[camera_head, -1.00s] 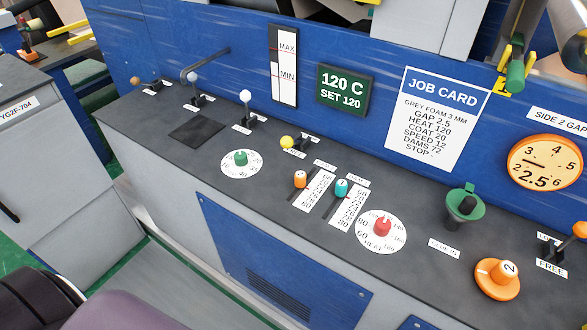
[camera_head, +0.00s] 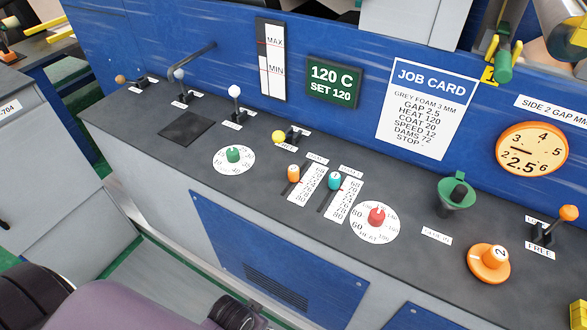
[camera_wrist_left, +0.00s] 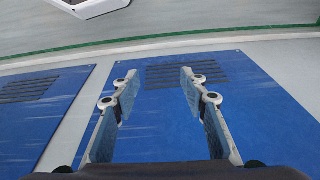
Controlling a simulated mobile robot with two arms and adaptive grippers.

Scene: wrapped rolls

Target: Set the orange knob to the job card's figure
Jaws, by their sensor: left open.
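A round orange knob (camera_head: 489,263) marked 2 sits on the dark console at the right in the head view. A smaller orange slider knob (camera_head: 293,172) stands at the top of a printed scale. The job card (camera_head: 428,108) on the blue wall reads grey foam 3 mm, gap 2.5, heat 120, coat 20, speed 12, dams 72. The orange round gauge (camera_head: 531,149), under a side 2 gap label, reads 2.5. My left gripper (camera_wrist_left: 158,78) is open and empty over a blue panel in its wrist view. My right gripper is not seen.
A teal slider knob (camera_head: 334,180), red heat knob (camera_head: 376,216) and green knob (camera_head: 234,154) stand on the console. A green funnel-like cup (camera_head: 457,194) is behind the round orange knob, and an orange-tipped lever (camera_head: 568,213) is to its right.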

